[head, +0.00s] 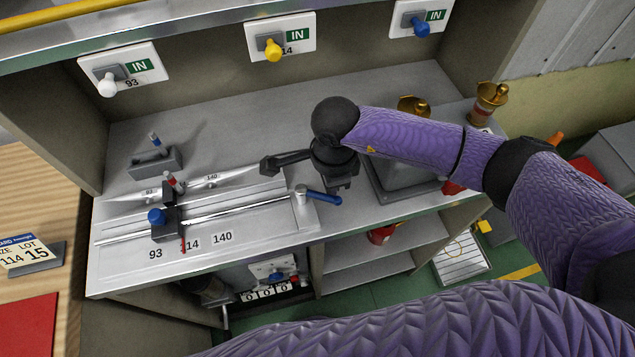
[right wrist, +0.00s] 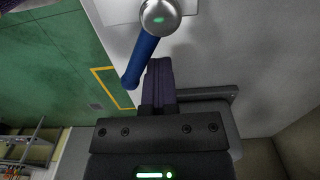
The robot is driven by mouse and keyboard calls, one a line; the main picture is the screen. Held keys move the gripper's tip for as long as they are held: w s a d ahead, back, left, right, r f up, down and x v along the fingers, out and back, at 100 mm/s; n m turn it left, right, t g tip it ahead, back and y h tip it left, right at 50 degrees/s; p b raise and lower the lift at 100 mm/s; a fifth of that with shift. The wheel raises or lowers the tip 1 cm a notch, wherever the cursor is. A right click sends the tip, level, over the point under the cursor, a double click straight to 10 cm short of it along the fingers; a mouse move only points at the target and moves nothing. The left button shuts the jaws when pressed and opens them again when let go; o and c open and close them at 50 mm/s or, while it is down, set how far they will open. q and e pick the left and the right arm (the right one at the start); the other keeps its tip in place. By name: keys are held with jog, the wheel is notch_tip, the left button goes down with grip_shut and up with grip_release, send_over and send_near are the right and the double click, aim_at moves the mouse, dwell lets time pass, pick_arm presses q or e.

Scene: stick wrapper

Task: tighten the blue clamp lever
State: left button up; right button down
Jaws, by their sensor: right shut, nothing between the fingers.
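The blue clamp lever (head: 322,198) joins a silver pivot (head: 300,194) at the right end of the rail fixture on the bench. In the right wrist view the blue lever (right wrist: 146,58) slants down-left from its silver pivot (right wrist: 160,16). My right gripper (head: 342,186) points down close behind the lever's free end, shut and empty. In the right wrist view its closed fingers (right wrist: 158,80) are just right of the lever's free end. I cannot tell whether they touch it. My left gripper is out of view.
The fixture's scale plate (head: 120,262) carries a blue-knobbed slider (head: 157,217) on its rail. A grey holder (head: 153,162) stands at the back left. A grey machine base (head: 390,185) is close right of my gripper. Signed panels with white, yellow and blue knobs line the back wall.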

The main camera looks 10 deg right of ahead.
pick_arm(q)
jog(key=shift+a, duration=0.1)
pick_arm(e)
jog(key=shift+s, duration=0.15)
jog(key=shift+s+a+p, duration=0.1)
jog(key=shift+s+p, duration=0.15)
jog(key=shift+p, duration=0.05)
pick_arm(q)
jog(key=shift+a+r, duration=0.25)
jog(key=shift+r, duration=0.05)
pick_arm(e)
jog(key=shift+s, duration=0.1)
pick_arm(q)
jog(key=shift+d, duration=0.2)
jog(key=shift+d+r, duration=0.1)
pick_arm(e)
jog(key=shift+s, duration=0.2)
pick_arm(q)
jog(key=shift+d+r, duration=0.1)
pick_arm(e)
jog(key=shift+s+a, duration=0.2)
jog(key=shift+s, duration=0.1)
